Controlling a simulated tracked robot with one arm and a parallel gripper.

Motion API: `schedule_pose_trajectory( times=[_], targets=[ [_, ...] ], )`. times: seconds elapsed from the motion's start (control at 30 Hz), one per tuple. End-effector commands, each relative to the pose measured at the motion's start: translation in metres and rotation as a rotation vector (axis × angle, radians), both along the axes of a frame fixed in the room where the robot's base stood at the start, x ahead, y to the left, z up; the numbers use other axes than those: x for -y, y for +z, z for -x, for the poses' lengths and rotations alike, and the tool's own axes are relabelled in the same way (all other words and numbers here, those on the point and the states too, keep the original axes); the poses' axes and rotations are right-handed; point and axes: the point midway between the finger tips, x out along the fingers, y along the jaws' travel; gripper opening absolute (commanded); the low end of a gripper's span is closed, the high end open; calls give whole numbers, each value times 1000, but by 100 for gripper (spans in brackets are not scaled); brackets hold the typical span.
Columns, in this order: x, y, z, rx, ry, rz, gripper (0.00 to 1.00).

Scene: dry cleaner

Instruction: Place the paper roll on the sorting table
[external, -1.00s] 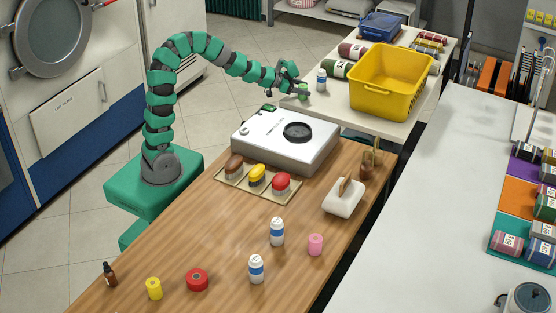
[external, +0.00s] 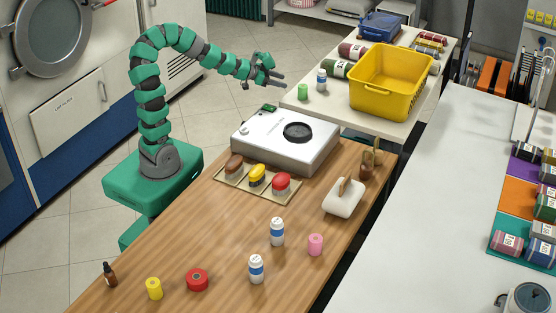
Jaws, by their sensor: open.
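A small green roll (external: 303,91) stands upright on the pale far table (external: 376,125), near its left edge, beside a small white bottle with a blue band (external: 321,79). I take the green roll for the paper roll and the pale table for the sorting table; no label shows this. My gripper (external: 280,81) is open and empty, to the left of the green roll and apart from it. A pink roll (external: 315,244) and a yellow roll (external: 154,288) stand on the wooden table.
A yellow basket (external: 385,92) and several dark rolled bundles (external: 336,68) occupy the pale table. On the wooden table (external: 225,225) are a white machine (external: 270,138), a tray of coloured brushes (external: 246,188), bottles and a red tape roll (external: 197,279).

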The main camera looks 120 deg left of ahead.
Motion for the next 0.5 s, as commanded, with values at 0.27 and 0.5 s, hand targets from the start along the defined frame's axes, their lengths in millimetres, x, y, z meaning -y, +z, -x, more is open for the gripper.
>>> schedule_pose_trajectory(
  times=[0.27,0.5],
  targets=[
    [9,5,10,-1,-3,0,59],
    [9,6,9,-3,-3,-2,59]
  ],
)
